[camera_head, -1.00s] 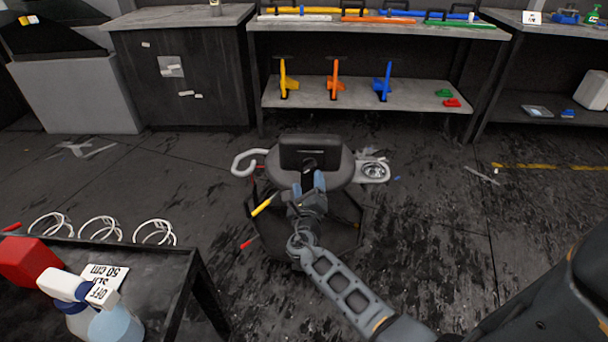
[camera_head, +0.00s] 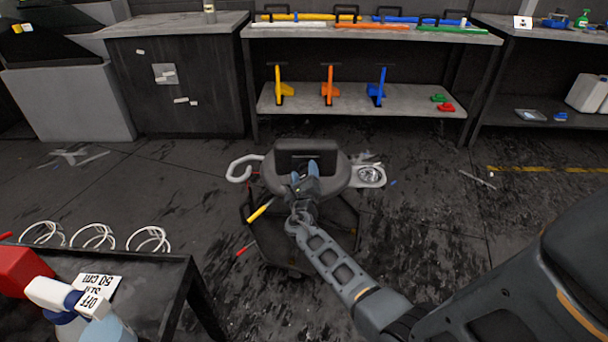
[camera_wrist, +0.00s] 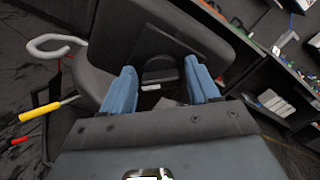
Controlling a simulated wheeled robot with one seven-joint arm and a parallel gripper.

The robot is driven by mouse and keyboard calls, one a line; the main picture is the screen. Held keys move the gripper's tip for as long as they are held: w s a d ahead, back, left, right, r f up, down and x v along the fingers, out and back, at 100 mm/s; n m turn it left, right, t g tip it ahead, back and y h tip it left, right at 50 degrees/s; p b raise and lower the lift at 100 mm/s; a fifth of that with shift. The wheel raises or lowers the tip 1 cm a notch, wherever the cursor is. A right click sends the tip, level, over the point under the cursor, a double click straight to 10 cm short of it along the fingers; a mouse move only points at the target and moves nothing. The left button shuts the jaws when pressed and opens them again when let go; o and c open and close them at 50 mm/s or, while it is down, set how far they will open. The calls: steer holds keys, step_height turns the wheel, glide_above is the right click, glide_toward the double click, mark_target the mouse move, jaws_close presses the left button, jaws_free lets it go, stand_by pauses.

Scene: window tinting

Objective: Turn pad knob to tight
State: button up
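A dark seat-like stand (camera_head: 340,176) with an upright dark pad (camera_head: 306,148) is in the middle of the floor. In the wrist view, the dark pad plate (camera_wrist: 178,42) has a rounded dark part with an arch outline, perhaps the knob (camera_wrist: 159,70), at its lower middle. My gripper (camera_head: 305,178) reaches over the front of the stand. In the wrist view, the blue fingers of my gripper (camera_wrist: 162,84) are apart, one on each side of the rounded part and nearer to the camera. I cannot tell whether they touch it. No tight mark is readable.
A white hook (camera_head: 238,169) sticks out left of the stand and a silver tray (camera_head: 368,175) right. A yellow-handled tool (camera_head: 261,210) hangs at its left. A dark cart (camera_head: 150,277) with bottles is at lower left.

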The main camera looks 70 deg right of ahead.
steer(key=c, duration=0.8)
